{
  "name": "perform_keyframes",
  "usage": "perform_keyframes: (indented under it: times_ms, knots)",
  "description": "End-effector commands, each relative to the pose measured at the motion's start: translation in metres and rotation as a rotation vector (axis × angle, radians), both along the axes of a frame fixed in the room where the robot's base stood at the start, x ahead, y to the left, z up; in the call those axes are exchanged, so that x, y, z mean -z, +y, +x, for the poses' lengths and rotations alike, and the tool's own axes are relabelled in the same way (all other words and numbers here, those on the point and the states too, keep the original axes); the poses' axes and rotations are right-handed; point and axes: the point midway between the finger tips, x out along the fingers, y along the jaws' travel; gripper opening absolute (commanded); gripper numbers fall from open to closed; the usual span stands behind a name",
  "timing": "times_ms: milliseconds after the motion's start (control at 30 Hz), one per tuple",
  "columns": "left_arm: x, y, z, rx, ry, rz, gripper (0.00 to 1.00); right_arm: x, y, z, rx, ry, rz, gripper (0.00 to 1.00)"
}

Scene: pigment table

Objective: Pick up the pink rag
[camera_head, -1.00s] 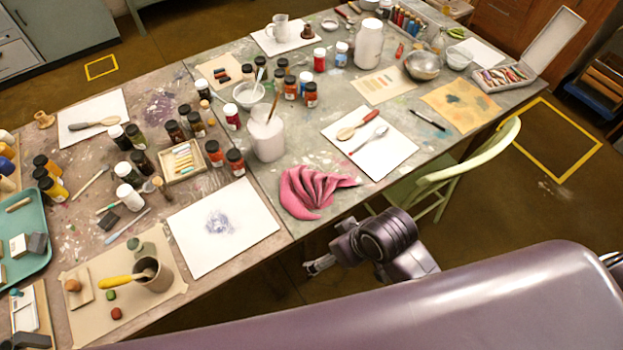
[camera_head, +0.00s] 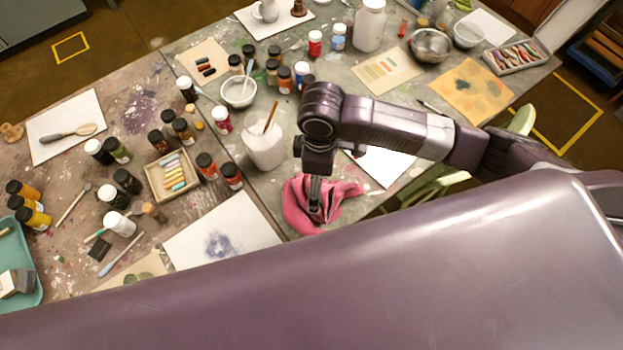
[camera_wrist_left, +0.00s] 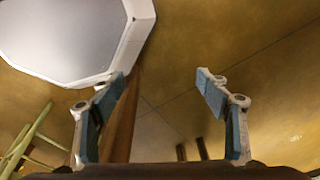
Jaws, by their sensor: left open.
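The pink rag (camera_head: 346,190) lies crumpled near the front edge of the table in the head view. My right gripper (camera_head: 315,207) comes down from above onto the middle of the rag. Its fingers are seen narrow, against the pink cloth, and part of the rag is hidden behind them. I cannot tell whether they grip the cloth. My left gripper (camera_wrist_left: 162,82) is open and empty in the left wrist view, with its blue-padded fingers apart above the brown floor. It does not show in the head view.
A white jar with a brush (camera_head: 264,150) stands just behind the rag. A white sheet with a blue smudge (camera_head: 222,240) lies left of it, and a paint-bottle cluster (camera_head: 205,166) stands beyond. A green chair (camera_head: 436,186) is right of the table edge.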

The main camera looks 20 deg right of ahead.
Motion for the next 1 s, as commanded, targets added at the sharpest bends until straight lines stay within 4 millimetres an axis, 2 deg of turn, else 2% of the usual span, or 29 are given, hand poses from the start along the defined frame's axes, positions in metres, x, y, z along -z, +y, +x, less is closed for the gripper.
perform_keyframes:
  times_ms: [67, 300, 367, 467, 633, 733, 833, 1000]
  knots:
    - [-0.001, 0.0, -0.007, 0.0, 0.009, 0.0, 0.69, 0.008, 0.0, -0.002, 0.0, 0.005, -0.001, 1.0]
    - [-0.006, 0.004, -0.072, 0.0, 0.099, 0.008, 0.69, 0.035, -0.001, -0.002, 0.0, 0.005, -0.001, 1.0]
    - [-0.01, 0.004, -0.08, 0.0, 0.109, 0.008, 0.69, 0.044, -0.001, -0.001, 0.001, 0.004, -0.002, 1.0]
    - [-0.012, 0.004, -0.074, 0.0, 0.102, 0.008, 0.69, 0.059, -0.001, -0.001, 0.0, 0.003, 0.0, 1.0]
    - [-0.015, 0.001, -0.036, 0.001, 0.047, 0.002, 0.69, 0.074, -0.002, -0.001, -0.001, 0.001, 0.0, 1.0]
    - [-0.016, 0.0, -0.023, 0.001, 0.029, 0.0, 0.69, 0.075, -0.001, -0.001, -0.001, 0.0, 0.001, 1.0]
    - [-0.015, 0.001, -0.025, 0.001, 0.032, 0.001, 0.69, 0.075, -0.001, -0.001, -0.001, 0.0, 0.001, 1.0]
    - [-0.014, 0.002, -0.042, 0.001, 0.056, 0.003, 0.69, 0.074, -0.001, -0.001, -0.001, -0.001, 0.002, 0.82]
